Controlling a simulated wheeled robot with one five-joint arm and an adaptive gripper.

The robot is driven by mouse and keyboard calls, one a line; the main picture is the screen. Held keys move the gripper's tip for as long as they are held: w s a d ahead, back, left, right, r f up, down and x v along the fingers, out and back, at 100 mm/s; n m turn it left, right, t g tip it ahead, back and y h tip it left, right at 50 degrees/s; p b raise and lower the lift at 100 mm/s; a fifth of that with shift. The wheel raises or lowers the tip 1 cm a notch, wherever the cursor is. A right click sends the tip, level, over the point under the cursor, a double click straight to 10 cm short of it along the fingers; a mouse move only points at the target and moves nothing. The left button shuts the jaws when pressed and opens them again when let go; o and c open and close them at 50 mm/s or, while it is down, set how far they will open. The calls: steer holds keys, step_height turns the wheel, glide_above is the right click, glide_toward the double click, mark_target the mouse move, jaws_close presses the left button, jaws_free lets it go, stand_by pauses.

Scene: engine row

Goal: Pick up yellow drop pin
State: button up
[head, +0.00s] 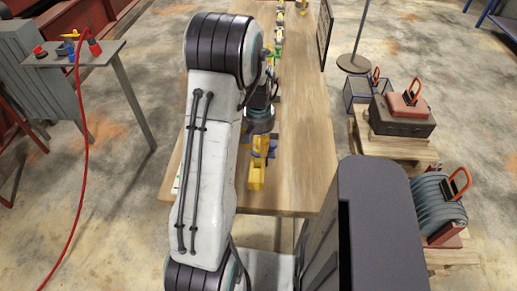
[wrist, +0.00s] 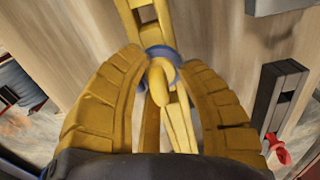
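In the wrist view, a yellow round-ended piece (wrist: 158,84), which looks like the drop pin, stands between my gripper's fingers. A blue ring (wrist: 174,55) lies around or behind its upper end. My gripper (wrist: 165,58) has two yellow ribbed fingers spread apart, one on each side of the piece, with gaps visible. A yellow frame (wrist: 148,18) continues beyond the ring. In the head view, a yellow part (head: 256,176) stands on the wooden table (head: 306,150) below my gripper. My arm and wrist hide much of this area, and the pin cannot be picked out there.
A dark slotted bracket (wrist: 278,98) and a red piece (wrist: 280,150) lie right of my gripper. Several small parts line the table's far end. Pallets with a grey case (head: 400,122) stand at right. A small metal table (head: 75,55) stands at left.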

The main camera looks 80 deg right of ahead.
jaws_close()
stand_by(0.3)
